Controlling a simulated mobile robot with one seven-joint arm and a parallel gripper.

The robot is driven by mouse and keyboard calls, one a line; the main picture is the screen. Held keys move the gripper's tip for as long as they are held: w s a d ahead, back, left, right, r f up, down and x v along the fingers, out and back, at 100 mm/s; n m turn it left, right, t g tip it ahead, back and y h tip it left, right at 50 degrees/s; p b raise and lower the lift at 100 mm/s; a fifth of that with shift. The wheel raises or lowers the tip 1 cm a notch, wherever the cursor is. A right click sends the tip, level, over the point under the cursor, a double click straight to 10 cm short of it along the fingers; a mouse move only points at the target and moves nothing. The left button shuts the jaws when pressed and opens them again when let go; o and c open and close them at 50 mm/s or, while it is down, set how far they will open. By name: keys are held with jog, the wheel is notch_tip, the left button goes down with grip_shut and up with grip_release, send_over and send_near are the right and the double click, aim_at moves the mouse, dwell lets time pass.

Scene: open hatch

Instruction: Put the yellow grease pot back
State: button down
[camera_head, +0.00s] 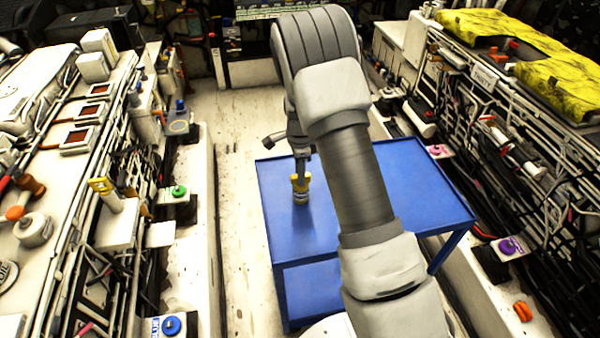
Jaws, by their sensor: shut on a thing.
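The yellow grease pot (300,184) is small, with a yellow upper part and a greyish lower part. It shows over the left part of the blue table (400,180). My gripper (301,174) points down and is shut on the pot from above. The pot looks upright. I cannot tell whether its base touches the table top or hangs just above it. My arm covers the middle of the table and much of the view to the right of the pot.
Left, a bench with pipes carries a yellow-topped part (103,186) and a green knob (179,191); a blue knob (171,325) is lower. Right, a piped bank holds a yellow cover (500,35), a pink knob (437,149) and a purple knob (508,246). Pale floor is clear left of the table.

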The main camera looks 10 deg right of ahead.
jog(key=shift+f, duration=0.25)
dwell(0.4)
jog(key=c, duration=0.6)
grip_release()
jog(key=s+r+n+t, duration=0.1)
jog(key=s+r+n, duration=0.15)
jog(key=r, duration=0.95)
jog(key=s+r+n, duration=0.1)
jog(key=s+r, duration=0.3)
jog(key=r, duration=0.9)
jog(key=s+r+n+t, duration=0.2)
jog(key=s+n, duration=0.5)
jog(key=s, duration=0.5)
jog(key=s+r+n+t, duration=0.2)
jog(key=s+n, duration=0.5)
jog(key=s, duration=0.5)
jog(key=shift+r+t, duration=0.3)
jog(key=shift+r, duration=0.35)
